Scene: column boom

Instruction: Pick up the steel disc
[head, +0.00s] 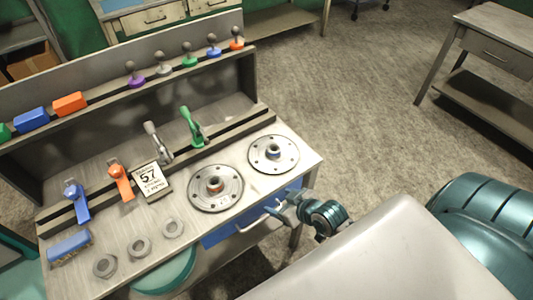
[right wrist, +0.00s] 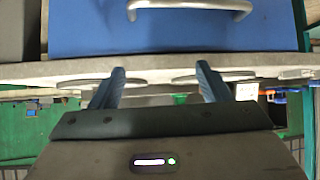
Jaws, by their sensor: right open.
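Two flat steel discs with bolt holes lie on the workbench. One (head: 230,197) has an orange-brown ring at its hub; the other (head: 288,150), further right, has a blue-grey centre. I cannot tell which one the task means. My right gripper (head: 287,207) is at the bench's front edge, beside the blue drawer, apart from both discs. In the right wrist view its two fingers (right wrist: 158,85) are spread with nothing between them; the discs show edge-on as thin shapes behind. My left gripper is not in view.
A shelf with knobs (head: 163,68) stands behind. The blue drawer (right wrist: 180,30) has a metal handle.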

